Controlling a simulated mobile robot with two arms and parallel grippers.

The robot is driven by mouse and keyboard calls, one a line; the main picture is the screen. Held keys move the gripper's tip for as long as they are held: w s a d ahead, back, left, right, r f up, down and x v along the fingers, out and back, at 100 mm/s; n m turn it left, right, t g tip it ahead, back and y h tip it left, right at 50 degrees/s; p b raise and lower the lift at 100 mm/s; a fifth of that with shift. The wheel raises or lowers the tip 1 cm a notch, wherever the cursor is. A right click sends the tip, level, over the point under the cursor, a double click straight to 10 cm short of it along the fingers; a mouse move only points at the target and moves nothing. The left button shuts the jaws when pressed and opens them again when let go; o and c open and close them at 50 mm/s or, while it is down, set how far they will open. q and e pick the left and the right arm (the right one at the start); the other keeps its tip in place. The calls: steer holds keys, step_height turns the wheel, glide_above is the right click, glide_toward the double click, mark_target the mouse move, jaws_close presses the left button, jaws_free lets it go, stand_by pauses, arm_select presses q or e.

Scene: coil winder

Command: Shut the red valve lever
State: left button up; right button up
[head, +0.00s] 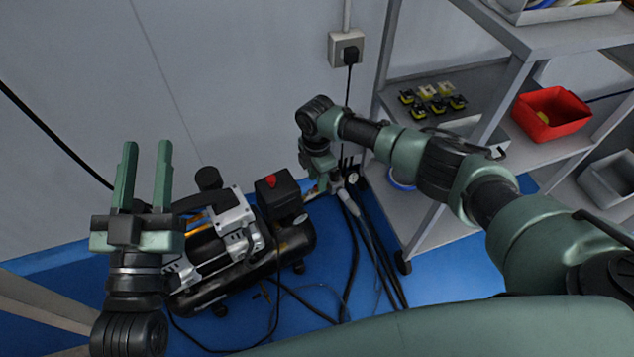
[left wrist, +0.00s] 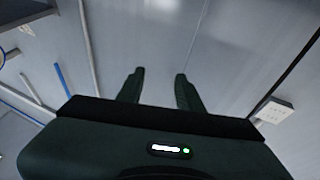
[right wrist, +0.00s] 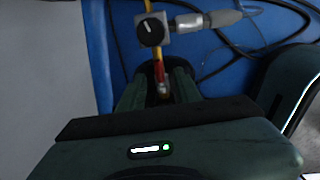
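The red valve lever (right wrist: 159,72) shows in the right wrist view, pointing down from a valve body with a round black knob (right wrist: 151,31). Its lower end lies in the picture between the two fingers of my right gripper (right wrist: 158,85), which stand apart on either side. I cannot tell whether they touch it. In the head view my right gripper (head: 322,168) is low beside the compressor, and the lever is not clear there. My left gripper (head: 143,165) is open and empty, fingers up, in front of the wall; its fingers also show in the left wrist view (left wrist: 160,85).
The black and silver compressor (head: 265,255) stands on the blue floor, with a red switch on its black box. Hoses and cables (head: 370,240) run by the valve. A grey shelf (head: 410,235) with a red bin (head: 553,112) stands to the right.

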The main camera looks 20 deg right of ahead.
arm_select(q)
steer(key=shift+s+r+t+h, duration=0.25)
steer(key=shift+r+t, duration=0.1)
steer(key=shift+r, duration=0.25)
steer(key=shift+s+r+t+h, duration=0.2)
steer(key=shift+r+t, duration=0.15)
steer(key=shift+r, duration=0.2)
arm_select(e)
steer(key=shift+f, duration=0.6)
jaws_close()
